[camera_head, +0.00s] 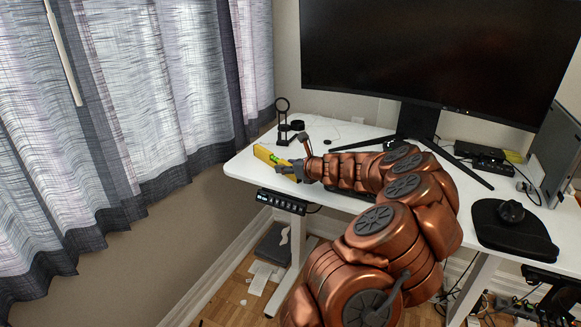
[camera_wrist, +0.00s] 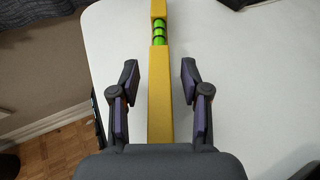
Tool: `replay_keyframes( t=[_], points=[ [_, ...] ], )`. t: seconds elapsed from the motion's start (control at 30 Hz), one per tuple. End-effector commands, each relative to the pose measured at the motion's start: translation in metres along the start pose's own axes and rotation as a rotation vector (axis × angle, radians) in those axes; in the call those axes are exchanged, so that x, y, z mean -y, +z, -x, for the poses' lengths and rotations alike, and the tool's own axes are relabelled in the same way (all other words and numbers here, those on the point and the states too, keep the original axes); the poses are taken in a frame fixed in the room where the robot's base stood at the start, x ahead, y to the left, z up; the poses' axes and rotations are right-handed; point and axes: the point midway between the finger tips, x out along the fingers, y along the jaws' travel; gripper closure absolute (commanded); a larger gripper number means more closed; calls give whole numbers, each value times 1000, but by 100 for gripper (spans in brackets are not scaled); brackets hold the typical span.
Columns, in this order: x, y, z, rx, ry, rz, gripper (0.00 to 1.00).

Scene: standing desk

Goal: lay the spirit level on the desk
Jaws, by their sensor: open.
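The yellow spirit level (camera_wrist: 160,95) with green vials shows in the wrist view, running lengthwise between the two fingers of my gripper (camera_wrist: 159,90). There is a gap on both sides, so the fingers are apart from it. In the head view the level (camera_head: 265,155) is at the left end of the white desk (camera_head: 245,167), and my gripper (camera_head: 292,168) is at its near end. It appears to lie on the desk top, but whether it touches all along is hard to tell. Its near end is hidden by my gripper.
A black stand (camera_head: 283,122) with a ring is just behind the level. A large monitor (camera_head: 440,50) stands at the back. A mouse (camera_head: 511,211) on a black pad is at the right. The desk's left edge is close to the level.

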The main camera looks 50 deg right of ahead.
Motion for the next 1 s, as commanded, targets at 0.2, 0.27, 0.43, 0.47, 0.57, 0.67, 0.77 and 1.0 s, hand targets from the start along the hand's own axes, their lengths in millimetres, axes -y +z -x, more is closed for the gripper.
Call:
replay_keyframes(
  t=[0.2, 0.27, 0.43, 0.47, 0.57, 0.67, 0.77, 1.0],
  points=[
    [1, 12, 8, 1, -2, 1, 54],
    [2, 12, 16, 2, -3, 0, 54],
    [0, 12, 38, 2, -1, -1, 54],
    [1, 12, 41, 1, -1, -1, 54],
    [2, 11, 54, 1, -3, -1, 54],
    [2, 11, 67, 1, -4, -1, 54],
    [1, 11, 79, 0, -3, -1, 54],
    [1, 12, 108, 1, -3, 0, 54]
  ],
)
